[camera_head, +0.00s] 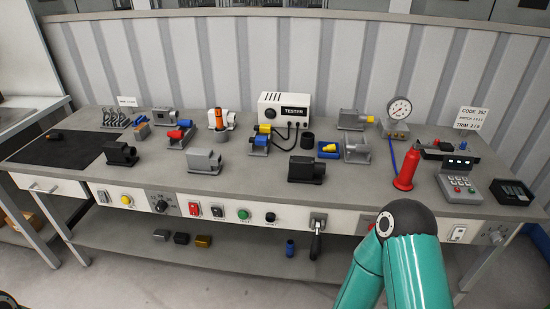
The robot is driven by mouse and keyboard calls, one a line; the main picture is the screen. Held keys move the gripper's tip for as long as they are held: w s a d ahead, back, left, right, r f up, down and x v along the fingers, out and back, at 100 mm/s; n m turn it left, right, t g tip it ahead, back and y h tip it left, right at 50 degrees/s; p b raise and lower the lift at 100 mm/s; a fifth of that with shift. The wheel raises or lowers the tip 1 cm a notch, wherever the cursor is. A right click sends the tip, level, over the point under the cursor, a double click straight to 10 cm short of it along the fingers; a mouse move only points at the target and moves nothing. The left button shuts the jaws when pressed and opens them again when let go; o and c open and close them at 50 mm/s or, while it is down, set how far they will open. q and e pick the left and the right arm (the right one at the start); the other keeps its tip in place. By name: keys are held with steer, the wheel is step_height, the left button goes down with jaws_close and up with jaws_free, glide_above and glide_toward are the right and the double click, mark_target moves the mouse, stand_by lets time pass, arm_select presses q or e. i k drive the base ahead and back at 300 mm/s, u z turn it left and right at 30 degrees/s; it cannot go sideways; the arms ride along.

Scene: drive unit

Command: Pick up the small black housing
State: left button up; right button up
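Two black housings stand on the grey workbench. One black housing (121,154) is at the left, beside the dark mat. The other black housing (306,169) is near the front edge at the middle. Both look like blocks with a short round end, and I cannot tell clearly which is smaller. A small dark block (181,238) also lies on the lower shelf, too small to identify. Neither gripper shows.
A white tester (284,110), gauge (399,108), red bottle-like object (406,170) and keypad (460,188) stand on the workbench (250,184). Switches line its front. The dark mat (60,148) is mostly clear.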

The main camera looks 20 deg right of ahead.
mark_target(301, 170)
steer(key=u, duration=0.05)
steer(key=i, duration=1.2)
steer(key=z, duration=0.4)
